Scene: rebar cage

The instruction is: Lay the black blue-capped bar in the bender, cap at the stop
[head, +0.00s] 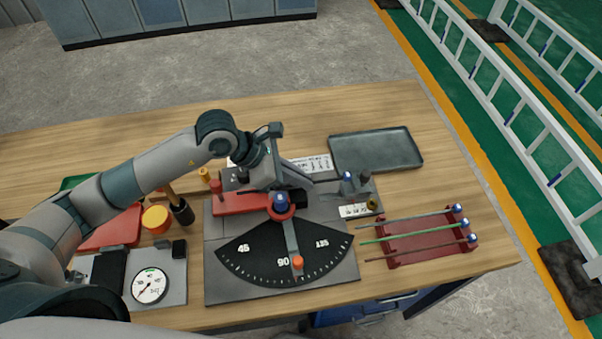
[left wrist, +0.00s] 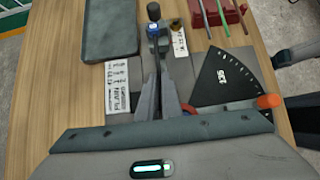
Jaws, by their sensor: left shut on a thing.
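The bender (head: 225,262) is a dark grey plate with a black angle scale, a red block (head: 240,203) and a blue-topped pivot (head: 281,201). My left gripper (head: 312,182) is above its back part, shut on the black bar (head: 328,180). The bar's blue cap (head: 347,176) points right, near a dark post (head: 365,175) at the plate's right end. The left wrist view shows the fingers (left wrist: 158,80) around the bar and the blue cap (left wrist: 152,28) beside the dark post (left wrist: 153,12). I cannot tell whether they touch, or whether the bar rests down. My right gripper is not in view.
A red rack (head: 430,257) with several blue-capped bars lies to the right. A grey tray (head: 375,151) is behind the bender. A dial gauge (head: 149,285), a yellow tape roll (head: 156,219) and a red item (head: 108,232) are at left.

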